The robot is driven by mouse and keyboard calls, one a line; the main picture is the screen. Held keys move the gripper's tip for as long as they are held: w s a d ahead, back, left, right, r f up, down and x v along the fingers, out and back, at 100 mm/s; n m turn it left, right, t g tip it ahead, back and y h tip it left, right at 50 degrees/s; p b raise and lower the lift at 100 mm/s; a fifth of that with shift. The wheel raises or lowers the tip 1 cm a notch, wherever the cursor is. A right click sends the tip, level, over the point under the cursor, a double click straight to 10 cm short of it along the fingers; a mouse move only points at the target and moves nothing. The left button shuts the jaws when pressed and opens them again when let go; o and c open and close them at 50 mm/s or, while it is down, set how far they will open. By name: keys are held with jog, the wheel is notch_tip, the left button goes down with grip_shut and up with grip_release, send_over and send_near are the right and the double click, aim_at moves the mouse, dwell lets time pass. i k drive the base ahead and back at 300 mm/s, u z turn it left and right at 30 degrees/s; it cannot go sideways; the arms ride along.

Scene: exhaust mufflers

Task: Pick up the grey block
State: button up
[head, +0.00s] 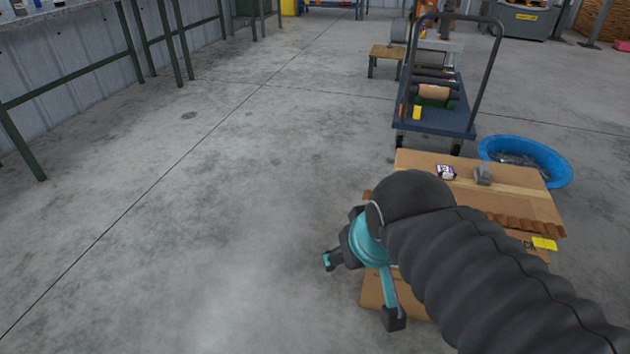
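A small grey block (483,174) sits on top of a cardboard box (520,182) at the right of the head view. A small white and purple item (446,172) lies to its left on the same box. My gripper (358,290) is in front of the box, to the left of and nearer than the block, and well apart from it. Its two fingers are spread wide, with nothing seen between them. My dark ribbed arm hides part of the box.
A blue cart (433,118) with a tall handle stands behind the box. A blue basin (527,160) is on the floor to the right. A yellow item (544,243) lies at the box's right front. Open concrete floor spreads to the left, with a workbench (60,12) along the wall.

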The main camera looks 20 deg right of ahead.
aim_at(482, 173)
jog(key=z, duration=1.1)
jog(key=k, duration=0.5)
jog(key=u, duration=0.9)
jog(key=k, duration=0.75)
jog(key=u, duration=0.5)
jog(key=i, duration=2.05)
jog(key=z, duration=0.35)
jog(key=i, duration=2.1)
jog(key=z, duration=0.8)
jog(key=i, duration=1.7)
jog(key=z, duration=2.05)
jog(key=i, duration=0.9)
jog(key=z, duration=0.9)
